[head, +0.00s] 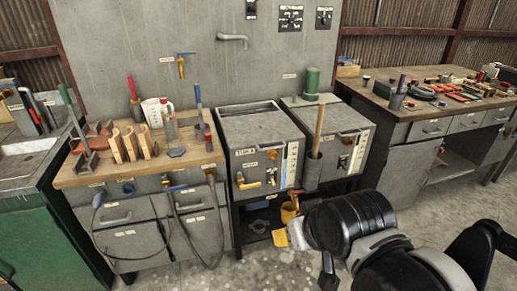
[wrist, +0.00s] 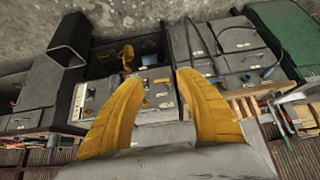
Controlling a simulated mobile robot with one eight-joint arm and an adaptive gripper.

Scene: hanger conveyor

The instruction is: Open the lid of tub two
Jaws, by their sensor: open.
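Two grey box-shaped tubs stand side by side in the middle of the head view. The left tub (head: 258,138) has a dark recessed strip along the back of its top. The right tub (head: 350,122) has a flat lid with a green cylinder (head: 312,82) standing on it. Their labels are too small for me to tell which is tub two. My gripper (head: 291,222) is in front of and below the tubs, apart from them. In the wrist view its yellow fingers (wrist: 160,100) are spread and empty, with a tub's front panel (wrist: 153,95) beyond them.
A dark upright holder (head: 312,172) with a wooden handle stands before the right tub. A wooden-topped bench (head: 150,170) with tools and hanging hoses is on the left. A second bench (head: 425,115) full of tools is on the right. Some concrete floor (head: 430,195) is clear.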

